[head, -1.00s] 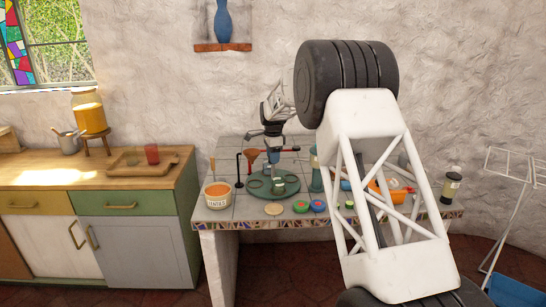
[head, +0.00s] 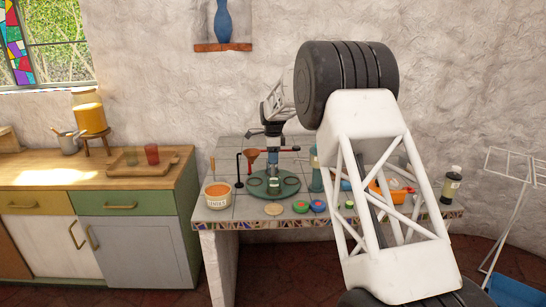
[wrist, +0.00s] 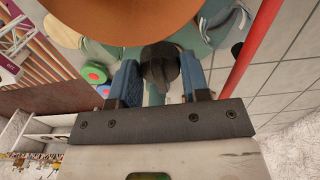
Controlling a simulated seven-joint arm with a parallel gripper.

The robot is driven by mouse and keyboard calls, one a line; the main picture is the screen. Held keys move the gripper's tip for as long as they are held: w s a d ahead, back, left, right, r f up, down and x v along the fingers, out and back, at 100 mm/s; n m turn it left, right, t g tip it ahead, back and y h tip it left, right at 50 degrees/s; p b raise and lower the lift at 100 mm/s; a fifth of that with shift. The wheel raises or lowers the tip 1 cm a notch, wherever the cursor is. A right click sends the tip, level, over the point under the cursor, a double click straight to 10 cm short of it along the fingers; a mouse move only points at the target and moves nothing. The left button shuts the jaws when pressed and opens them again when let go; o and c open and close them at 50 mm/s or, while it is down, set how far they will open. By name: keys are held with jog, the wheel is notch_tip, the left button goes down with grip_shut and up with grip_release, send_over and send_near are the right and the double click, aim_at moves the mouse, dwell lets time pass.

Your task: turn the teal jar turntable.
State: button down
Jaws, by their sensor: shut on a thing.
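The teal turntable (head: 290,190) is a round disc on the tiled counter, with ring-like seats on top. My gripper (head: 273,170) points down over its middle. In the wrist view my blue fingers (wrist: 160,88) are shut on a dark ribbed knob (wrist: 160,62) between them. The knob's join to the disc is hidden. A teal jar-like cylinder (head: 316,176) stands just right of the disc.
A tub of orange contents (head: 217,192) stands at front left. Small colored pots (head: 318,206) line the front edge.

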jog(key=c, duration=0.9)
grip_release()
jog(key=shift+r, duration=0.15)
jog(key=shift+r, duration=3.8)
jog(key=shift+s, duration=0.1)
